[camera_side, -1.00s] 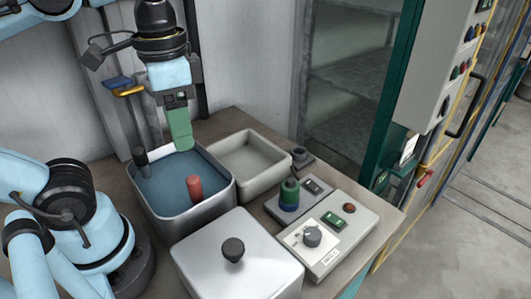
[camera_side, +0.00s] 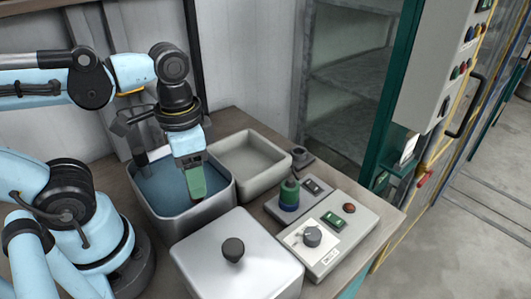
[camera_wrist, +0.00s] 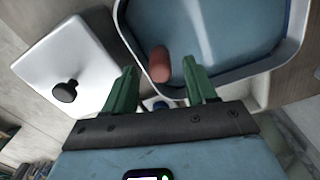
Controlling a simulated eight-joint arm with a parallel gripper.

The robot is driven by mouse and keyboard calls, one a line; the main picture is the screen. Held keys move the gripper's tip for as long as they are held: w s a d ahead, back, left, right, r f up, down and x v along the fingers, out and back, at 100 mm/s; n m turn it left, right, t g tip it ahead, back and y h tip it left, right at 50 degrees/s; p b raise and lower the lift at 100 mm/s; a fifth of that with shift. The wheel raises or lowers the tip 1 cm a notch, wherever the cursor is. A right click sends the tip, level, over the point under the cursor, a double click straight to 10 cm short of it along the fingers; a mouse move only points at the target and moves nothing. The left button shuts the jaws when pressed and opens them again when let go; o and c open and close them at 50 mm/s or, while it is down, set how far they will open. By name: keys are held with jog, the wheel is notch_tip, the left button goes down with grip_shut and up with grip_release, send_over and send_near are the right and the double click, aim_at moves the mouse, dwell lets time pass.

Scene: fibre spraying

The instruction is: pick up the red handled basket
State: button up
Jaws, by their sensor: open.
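The red handle (camera_wrist: 160,65) shows in the wrist view between the tips of my open green fingers, and no contact is clear. It stands at the near edge of a metal tank (camera_side: 190,219) with blue contents (camera_wrist: 215,35). In the side view my gripper (camera_side: 194,188) points down over the tank's near right part and hides the red handle. The basket body below the handle cannot be made out. A dark handle (camera_side: 140,156) stands at the tank's far left.
A box with a light metal top and black knob (camera_side: 233,249) sits in front of the tank. An empty pale tray (camera_side: 247,178) stands behind, to the right.

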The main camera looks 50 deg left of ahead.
jog(key=shift+f, duration=0.8)
jog(key=shift+c, duration=0.4)
grip_shut()
